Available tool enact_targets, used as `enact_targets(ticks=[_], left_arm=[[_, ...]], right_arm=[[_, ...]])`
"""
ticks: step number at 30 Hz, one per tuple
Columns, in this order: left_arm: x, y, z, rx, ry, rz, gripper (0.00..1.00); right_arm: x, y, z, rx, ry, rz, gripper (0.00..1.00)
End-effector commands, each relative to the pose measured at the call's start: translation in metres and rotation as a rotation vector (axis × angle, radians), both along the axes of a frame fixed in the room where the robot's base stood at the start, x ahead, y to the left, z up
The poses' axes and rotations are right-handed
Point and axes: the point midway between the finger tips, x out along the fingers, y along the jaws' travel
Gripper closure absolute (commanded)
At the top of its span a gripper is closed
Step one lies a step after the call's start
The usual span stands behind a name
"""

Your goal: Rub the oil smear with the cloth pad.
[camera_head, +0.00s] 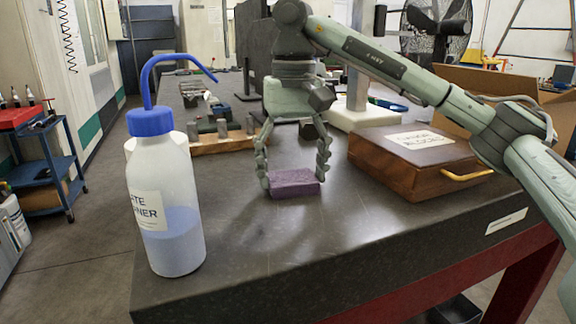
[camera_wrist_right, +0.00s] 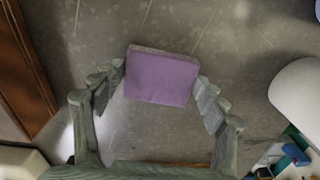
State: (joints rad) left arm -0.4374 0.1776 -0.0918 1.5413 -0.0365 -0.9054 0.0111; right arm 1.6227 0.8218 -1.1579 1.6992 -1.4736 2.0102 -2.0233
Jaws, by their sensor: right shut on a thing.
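The cloth pad is a purple block (camera_head: 292,184) at the middle of the dark bench top, low at its surface; I cannot tell whether it touches. My right gripper (camera_head: 293,179) points down with a finger on each side of the pad, shut on it. In the right wrist view the pad (camera_wrist_right: 161,78) sits between the fingertips, slightly turned. I cannot make out the oil smear for certain; pale sheen on the bench near the pad may be only reflected light. My left gripper is not in view.
A squeeze bottle (camera_head: 166,205) with a blue cap stands at the front left of the bench (camera_head: 330,245). A brown wooden case (camera_head: 420,163) lies right of the pad. Blocks and tools (camera_head: 215,130) lie behind. The bench front is clear.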

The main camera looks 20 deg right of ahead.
Motion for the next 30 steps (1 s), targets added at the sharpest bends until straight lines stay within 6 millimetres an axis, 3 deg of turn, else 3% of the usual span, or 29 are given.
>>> enact_targets(ticks=[30], left_arm=[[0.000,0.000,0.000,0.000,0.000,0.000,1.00]], right_arm=[[-0.060,0.003,-0.002,-0.001,0.003,0.002,0.55]])
